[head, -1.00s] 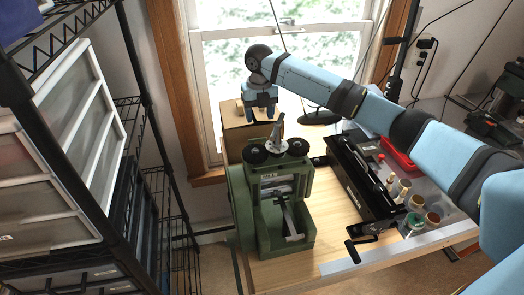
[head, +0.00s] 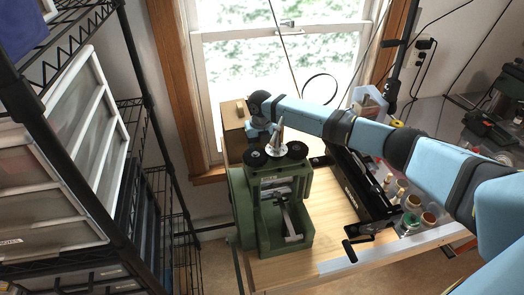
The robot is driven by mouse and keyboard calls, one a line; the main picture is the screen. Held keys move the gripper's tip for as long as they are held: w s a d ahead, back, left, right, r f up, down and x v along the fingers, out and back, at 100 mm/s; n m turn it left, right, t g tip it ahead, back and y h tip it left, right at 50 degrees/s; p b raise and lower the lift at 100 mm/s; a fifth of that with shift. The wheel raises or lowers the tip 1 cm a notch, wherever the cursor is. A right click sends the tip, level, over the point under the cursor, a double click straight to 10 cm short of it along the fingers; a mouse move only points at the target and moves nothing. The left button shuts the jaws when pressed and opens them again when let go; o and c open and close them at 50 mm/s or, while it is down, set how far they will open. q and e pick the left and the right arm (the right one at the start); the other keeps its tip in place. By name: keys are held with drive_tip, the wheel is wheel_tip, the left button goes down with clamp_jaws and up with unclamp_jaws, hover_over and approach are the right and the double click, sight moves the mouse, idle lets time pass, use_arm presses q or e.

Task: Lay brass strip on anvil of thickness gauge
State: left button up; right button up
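My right gripper (head: 262,129) is at the end of the blue arm that comes in from the right. It is just behind the top of a green machine, above a brown box, and its fingertips are small and partly hidden, so I cannot tell whether they are open or hold anything. I cannot make out a brass strip. I cannot identify a thickness gauge or its anvil for certain. My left gripper is not in view.
The green machine (head: 245,215), with black knobs and a pointed metal top, stands on the wooden bench (head: 335,225). A brown box (head: 233,117) is behind it. A long black tool (head: 357,185) and several small spools are to the right. A wire rack (head: 150,120) stands left.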

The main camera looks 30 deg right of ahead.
drive_tip(key=shift+f, duration=0.25)
idle(0.6)
drive_tip(key=shift+c, duration=0.2)
clamp_jaws()
